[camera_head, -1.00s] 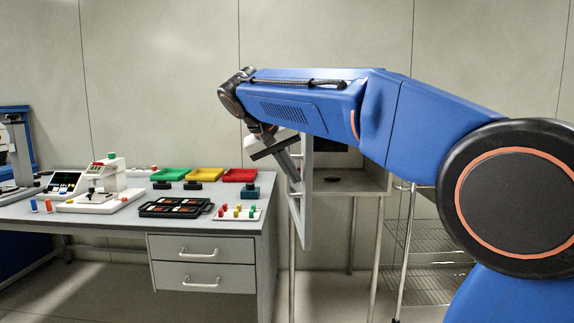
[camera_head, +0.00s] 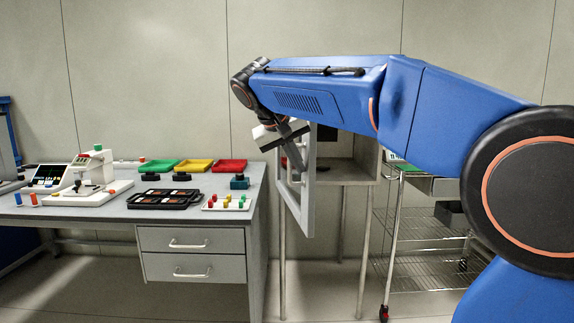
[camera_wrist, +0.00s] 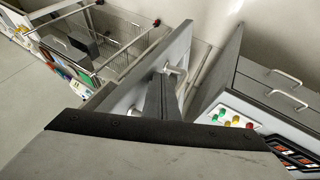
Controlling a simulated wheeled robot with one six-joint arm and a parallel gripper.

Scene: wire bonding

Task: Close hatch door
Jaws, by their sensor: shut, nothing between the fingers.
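The hatch door (camera_head: 308,202) is a light grey framed panel standing open at the left front of a grey box-like cabinet (camera_head: 345,177) on legs. The dark inside of the cabinet shows behind my arm. My gripper (camera_head: 298,166) is shut and empty, pointing down at the door beside its handle. In the wrist view the door (camera_wrist: 133,86) runs diagonally, with its pale handle (camera_wrist: 177,71) close to the tip of my dark gripper (camera_wrist: 164,78). I cannot tell whether the fingers touch the door or handle. My arm hides the cabinet's top.
A workbench (camera_head: 215,216) with drawers stands left, holding coloured trays, a black tray (camera_head: 165,199), a white block of pegs (camera_head: 227,202) and a bonding machine (camera_head: 92,175). A wire-shelf cart (camera_head: 420,225) stands right of the cabinet. Floor shows between bench and cart.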

